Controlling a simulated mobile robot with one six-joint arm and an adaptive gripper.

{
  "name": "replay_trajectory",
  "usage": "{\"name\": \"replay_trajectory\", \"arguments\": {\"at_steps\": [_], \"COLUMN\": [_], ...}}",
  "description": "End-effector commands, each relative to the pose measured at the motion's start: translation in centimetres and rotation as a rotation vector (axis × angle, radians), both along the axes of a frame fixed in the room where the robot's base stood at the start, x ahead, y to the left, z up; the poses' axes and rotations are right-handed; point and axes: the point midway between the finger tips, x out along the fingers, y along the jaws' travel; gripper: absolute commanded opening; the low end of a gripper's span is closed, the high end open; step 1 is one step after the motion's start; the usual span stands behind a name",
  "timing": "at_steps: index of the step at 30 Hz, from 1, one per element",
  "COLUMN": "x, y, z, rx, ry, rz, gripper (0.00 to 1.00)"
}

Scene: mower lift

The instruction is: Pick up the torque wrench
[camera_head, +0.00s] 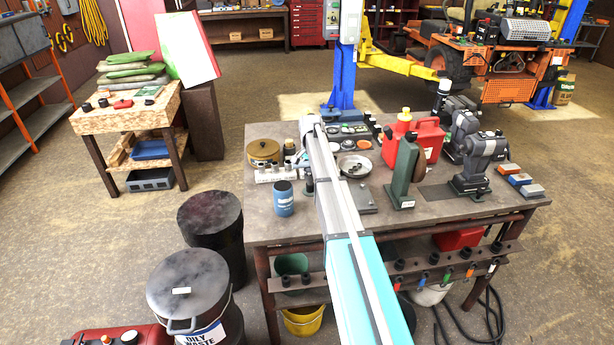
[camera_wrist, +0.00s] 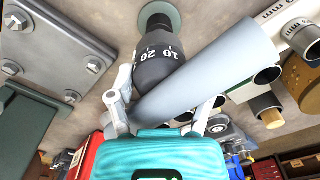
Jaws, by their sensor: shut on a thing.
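In the wrist view, a dark grey tapered cylinder with scale marks 10 and 20 (camera_wrist: 158,62) looks like the torque wrench. Its narrow far end is over a green disc on the bench top. A pale grey tube (camera_wrist: 212,72) crosses beside it at a slant; I cannot tell whether it belongs to the wrench. My gripper (camera_wrist: 163,108) has one finger on each side of the near end of these parts and is shut on the wrench. The exact contact is partly hidden by the tube. In the head view my arm hides the gripper and most of the wrench.
The workbench (camera_head: 450,205) is crowded. A blue can (camera_head: 283,198), a brass pot (camera_head: 264,150) and a pale socket rail (camera_head: 275,174) stand left of my arm. A green upright device (camera_head: 404,172), red jerrycan (camera_head: 418,140) and grey bench machine (camera_head: 480,160) stand right.

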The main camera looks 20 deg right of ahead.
Motion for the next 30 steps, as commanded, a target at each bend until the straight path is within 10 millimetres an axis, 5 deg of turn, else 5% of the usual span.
{"name": "replay_trajectory", "arguments": {"at_steps": [4,30], "x": [0.09,0.13], "y": [0.09,0.20], "z": [-0.07,0.29], "rx": [0.002,0.003], "ry": [-0.001,-0.003], "rz": [0.001,0.002], "gripper": [0.03,0.02]}}
